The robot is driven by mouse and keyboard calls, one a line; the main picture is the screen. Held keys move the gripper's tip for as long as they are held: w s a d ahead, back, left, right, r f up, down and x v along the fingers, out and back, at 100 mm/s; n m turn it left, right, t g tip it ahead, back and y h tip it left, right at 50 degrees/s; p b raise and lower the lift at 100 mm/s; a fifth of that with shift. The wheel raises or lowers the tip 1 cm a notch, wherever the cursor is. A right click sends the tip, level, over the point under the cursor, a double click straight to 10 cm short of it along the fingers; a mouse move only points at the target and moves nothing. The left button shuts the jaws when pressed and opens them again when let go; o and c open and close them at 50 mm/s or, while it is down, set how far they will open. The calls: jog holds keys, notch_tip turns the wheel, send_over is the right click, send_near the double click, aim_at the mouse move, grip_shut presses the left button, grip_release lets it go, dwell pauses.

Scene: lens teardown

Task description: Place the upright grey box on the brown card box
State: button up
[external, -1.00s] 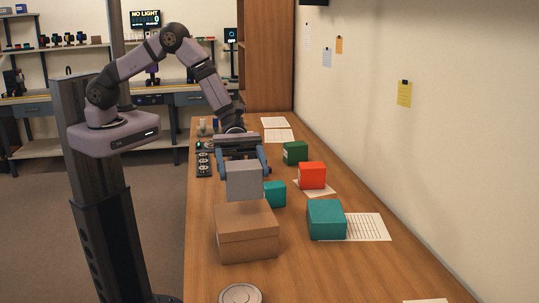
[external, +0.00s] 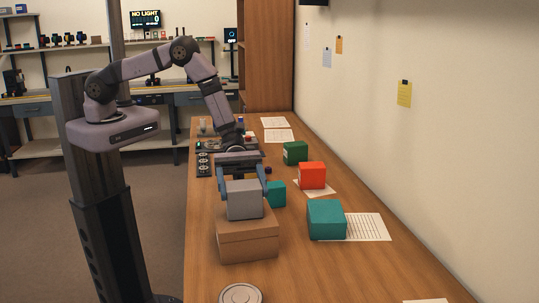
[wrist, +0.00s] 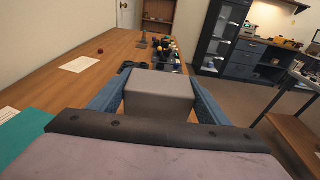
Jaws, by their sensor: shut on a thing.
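The grey box (external: 244,200) is upright between the fingers of my gripper (external: 243,190), which is shut on it. In the external view the grey box is at the top of the brown card box (external: 247,241), over its far part. I cannot tell whether its underside touches the lid or hangs just above it. In the wrist view the grey box (wrist: 158,98) fills the space between my two blue fingers, and the brown card box is hidden.
A teal box (external: 326,219), a red box (external: 312,175), a green box (external: 295,152) and a smaller teal box (external: 277,194) stand to the right. A round grey disc (external: 240,294) lies in front. The wall (external: 420,160) bounds the table's right side.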

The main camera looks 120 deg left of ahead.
jog(key=shift+f, duration=0.2)
jog(key=o, duration=1.2)
jog(key=shift+r, duration=0.1)
jog(key=shift+r, duration=0.15)
jog(key=shift+s+a, duration=0.15)
jog(key=shift+a, duration=0.05)
jog(key=b+v, duration=0.5)
jog(key=v, duration=0.6)
jog(key=shift+s+a, duration=0.15)
jog(key=shift+s, duration=0.1)
